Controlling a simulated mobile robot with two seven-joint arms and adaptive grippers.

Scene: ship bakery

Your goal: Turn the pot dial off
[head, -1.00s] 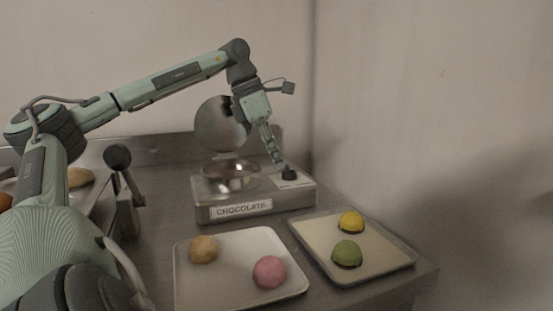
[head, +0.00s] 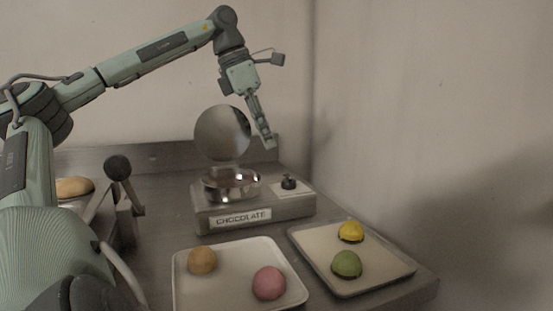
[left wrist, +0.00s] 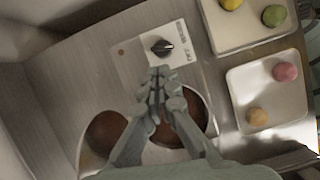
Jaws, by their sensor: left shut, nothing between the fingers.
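The chocolate pot unit (head: 300,210) is a metal box with a "CHOCOLATE" label (head: 240,217) on its front. A bowl (head: 232,184) is set in its top, and a round lid (head: 222,133) stands raised behind the bowl. The black pot dial (head: 289,182) sits on a white plate at the unit's right; the left wrist view shows the dial (left wrist: 162,47) from above. My left gripper (head: 268,143) is shut and empty, in the air above and behind the dial, apart from it. In the left wrist view its fingertips (left wrist: 158,72) appear just below the dial. My right gripper is not in view.
A tray (head: 183,290) with a tan and a pink dome stands in front of the unit. Another tray (head: 375,285) with a yellow and a green dome stands at the right. Walls close off the back and right. A dark-knobbed lever (head: 118,168) stands at the left.

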